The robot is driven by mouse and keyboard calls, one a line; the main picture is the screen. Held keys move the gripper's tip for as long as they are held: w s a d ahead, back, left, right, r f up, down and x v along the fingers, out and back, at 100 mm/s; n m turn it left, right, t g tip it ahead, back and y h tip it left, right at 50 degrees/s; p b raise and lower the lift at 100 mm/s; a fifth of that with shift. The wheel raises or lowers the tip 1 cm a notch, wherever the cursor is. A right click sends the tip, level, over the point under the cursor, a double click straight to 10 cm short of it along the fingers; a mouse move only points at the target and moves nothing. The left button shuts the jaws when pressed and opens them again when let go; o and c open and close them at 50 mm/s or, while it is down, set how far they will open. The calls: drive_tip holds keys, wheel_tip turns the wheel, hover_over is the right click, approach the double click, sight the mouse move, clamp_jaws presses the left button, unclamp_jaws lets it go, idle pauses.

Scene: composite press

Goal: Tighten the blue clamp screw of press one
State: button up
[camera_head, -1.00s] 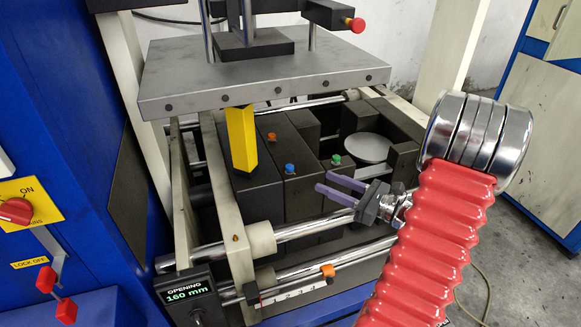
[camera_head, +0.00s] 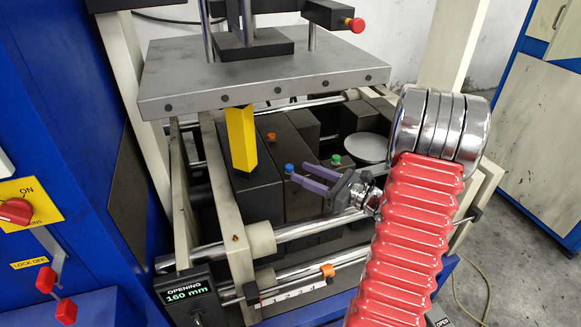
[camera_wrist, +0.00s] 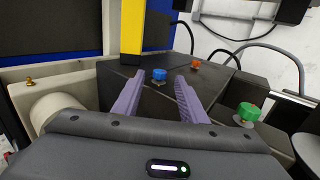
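The blue clamp screw (camera_head: 289,168) sits on top of a dark block inside the press. It shows in the wrist view (camera_wrist: 159,75) between and beyond the tips of my gripper's purple fingers. My gripper (camera_head: 297,171) is open and empty, with its fingers pointing left toward the blue screw; it also shows in the wrist view (camera_wrist: 160,86). In the head view the fingertips overlap the screw's right side. I cannot tell whether they touch it.
An orange screw (camera_head: 271,137) and a green screw (camera_head: 336,160) stand on neighbouring dark blocks. A yellow post (camera_head: 242,140) stands left of the blue screw. A grey plate (camera_head: 262,80) hangs above. Chrome bars (camera_head: 310,228) cross in front.

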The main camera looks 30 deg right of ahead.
sight(289, 166)
drive_tip(key=shift+x, duration=3.05)
drive_tip(key=shift+c, duration=0.2)
